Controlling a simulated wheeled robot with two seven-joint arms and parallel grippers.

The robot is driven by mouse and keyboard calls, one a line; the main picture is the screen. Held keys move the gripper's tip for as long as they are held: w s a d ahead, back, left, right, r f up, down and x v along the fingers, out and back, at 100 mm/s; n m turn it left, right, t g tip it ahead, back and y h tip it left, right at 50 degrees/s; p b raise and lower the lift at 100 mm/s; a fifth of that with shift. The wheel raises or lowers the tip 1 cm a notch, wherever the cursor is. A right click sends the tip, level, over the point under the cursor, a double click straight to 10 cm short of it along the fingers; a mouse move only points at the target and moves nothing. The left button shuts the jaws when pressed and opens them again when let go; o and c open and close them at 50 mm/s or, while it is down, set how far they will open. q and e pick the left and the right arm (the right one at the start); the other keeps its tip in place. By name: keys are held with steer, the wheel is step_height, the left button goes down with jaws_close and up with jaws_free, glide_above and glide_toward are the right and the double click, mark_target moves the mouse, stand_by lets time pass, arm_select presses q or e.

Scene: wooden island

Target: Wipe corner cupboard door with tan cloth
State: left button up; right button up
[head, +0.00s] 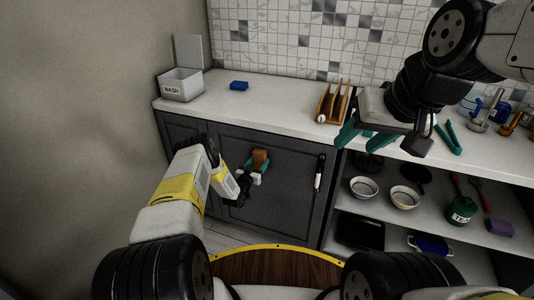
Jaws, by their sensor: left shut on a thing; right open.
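The dark grey cupboard door (285,185) is below the counter near the left wall, with a handle (319,172) on its right side. My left gripper (259,168) is in front of this door, shut on the tan cloth (261,156). The cloth shows as a small brown-orange block between the teal fingers. I cannot tell whether it touches the door. My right gripper (364,139) is open and empty, high at the right in front of the counter edge.
On the counter (280,97) are a white box marked WASH (180,85), a blue sponge (239,85) and a wooden rack (334,103). Open shelves at the right hold bowls (364,187), a green can (461,210) and a purple block (499,228). The wall is at the left.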

arm_select(q)
steer(key=shift+w+a, duration=0.3)
steer(key=shift+a, duration=0.55)
steer(key=shift+w+a, duration=0.25)
steer(key=shift+a, duration=0.55)
steer(key=shift+s, duration=0.1)
steer(key=shift+v, duration=2.95)
steer(key=shift+s, duration=0.1)
steer(key=s+a+r, duration=0.1)
steer(key=s, duration=0.4)
steer(key=s+a+r, duration=0.2)
steer(key=s, duration=0.4)
steer(key=shift+a, duration=0.35)
steer(key=shift+s, duration=0.1)
steer(key=s+d+r+n+y, duration=0.1)
steer(key=s+r+y, duration=0.1)
steer(key=r, duration=0.7)
steer(key=s+d+r+n+y, duration=0.2)
steer(key=s+r+y, duration=0.1)
steer(key=r, duration=0.7)
steer(key=shift+s+r+n+t+y, duration=0.15)
steer(key=shift+s+n+t+y, duration=0.2)
steer(key=shift+s, duration=0.25)
